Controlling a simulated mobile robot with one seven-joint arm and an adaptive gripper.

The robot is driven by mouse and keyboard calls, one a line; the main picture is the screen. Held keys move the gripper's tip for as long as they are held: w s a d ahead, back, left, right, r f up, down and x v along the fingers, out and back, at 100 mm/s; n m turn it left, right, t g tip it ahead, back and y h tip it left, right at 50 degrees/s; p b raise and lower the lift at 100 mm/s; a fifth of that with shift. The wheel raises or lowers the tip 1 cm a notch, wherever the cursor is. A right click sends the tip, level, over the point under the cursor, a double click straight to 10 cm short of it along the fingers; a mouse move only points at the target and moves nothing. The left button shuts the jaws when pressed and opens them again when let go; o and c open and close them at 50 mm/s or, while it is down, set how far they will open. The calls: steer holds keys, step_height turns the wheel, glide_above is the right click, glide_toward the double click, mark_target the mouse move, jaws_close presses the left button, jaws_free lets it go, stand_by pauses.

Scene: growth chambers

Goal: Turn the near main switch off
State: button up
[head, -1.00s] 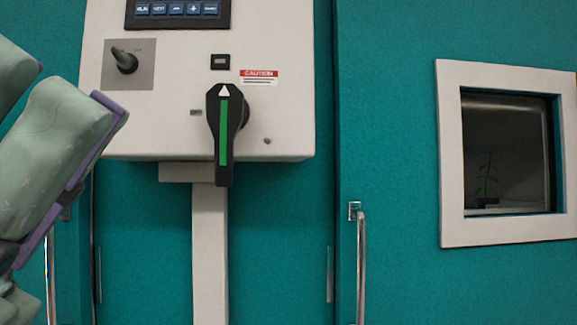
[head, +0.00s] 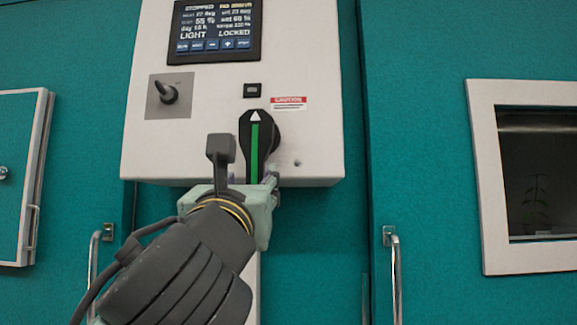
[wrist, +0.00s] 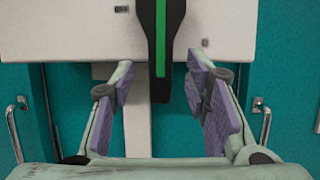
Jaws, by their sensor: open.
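The near main switch (head: 255,148) is a black rotary handle with a green stripe and a white arrow at its top. It stands upright, arrow up, on the white control box (head: 323,130). In the wrist view the handle (wrist: 161,45) hangs down at the top centre, between and beyond the fingers. My gripper (wrist: 162,90) is open, with purple pads either side of the handle's line and apart from it. In the head view my wrist hides the gripper's fingers and the handle's lower end.
A screen (head: 214,28) on the box reads STOPPED, LIGHT and LOCKED. A small black knob (head: 168,94) sits left of the switch. A caution label (head: 289,102) is to its right. Door handles (head: 394,275) stand on the teal doors, and a window (head: 535,175) is at right.

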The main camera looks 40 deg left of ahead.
mark_target(254, 175)
steer(key=p+x, duration=0.1)
steer(key=x, duration=0.5)
steer(key=shift+p, duration=0.4)
steer(key=shift+c, duration=0.4)
jaws_close()
